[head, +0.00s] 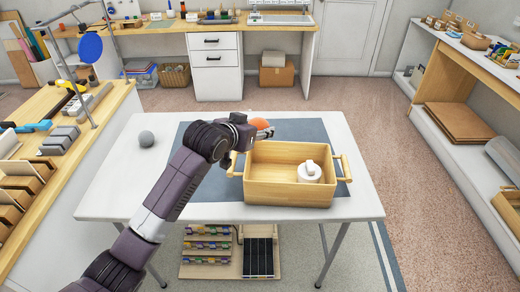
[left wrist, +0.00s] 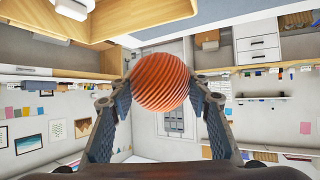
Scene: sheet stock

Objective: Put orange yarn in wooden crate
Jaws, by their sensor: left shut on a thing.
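The orange yarn (head: 261,124) is a round ball held by my left gripper (head: 264,131), near the back left of the wooden crate (head: 290,194). In the left wrist view the ridged orange yarn (left wrist: 160,82) sits between the two dark fingers, which are shut on it. The crate is an open light-wood box with a handle at each end, standing on the white table. A white lidded or knobbed object (head: 309,173) sits inside it at the right. My right gripper is not in view.
A grey ball (head: 146,139) lies on the white table (head: 110,190) left of my arm. A blue-grey mat (head: 318,130) lies under the crate. A wooden bench with blocks stands at the left, and shelves with boxes at the right. The table's front right corner is clear.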

